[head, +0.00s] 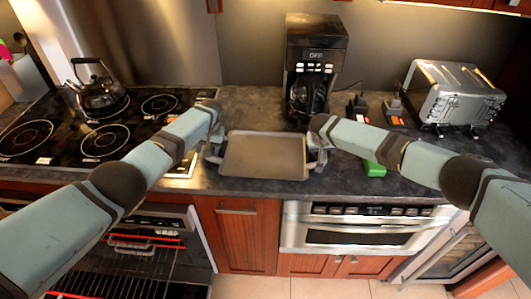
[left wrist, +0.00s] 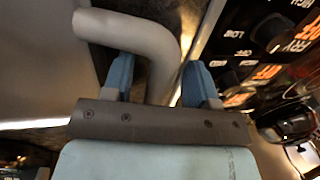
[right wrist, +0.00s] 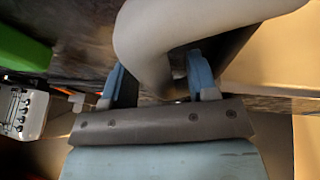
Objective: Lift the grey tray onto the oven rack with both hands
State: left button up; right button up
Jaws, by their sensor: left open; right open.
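The grey tray (head: 265,150) lies flat on the dark counter, between the stovetop and the coffee maker's front. My left gripper (head: 214,152) is at its left end and my right gripper (head: 318,158) at its right end. In the left wrist view, a thick grey curved handle (left wrist: 135,35) runs between the open blue fingers of my left gripper (left wrist: 160,82). In the right wrist view, the other handle (right wrist: 150,40) passes between the open fingers of my right gripper (right wrist: 160,80). The oven rack (head: 100,286) shows in the open oven at the lower left, partly hidden by my left arm.
A black coffee maker (head: 315,55) stands behind the tray. A kettle (head: 98,92) sits on the stovetop (head: 60,125). A toaster (head: 450,95) is at the right. A green block (head: 374,169) lies near the counter's front edge. Red heating elements (head: 145,240) glow above the rack.

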pick_arm(q)
grip_shut()
pick_arm(e)
grip_shut()
pick_arm(q)
jog(key=shift+r, duration=0.15)
pick_arm(e)
jog(key=shift+r, duration=0.15)
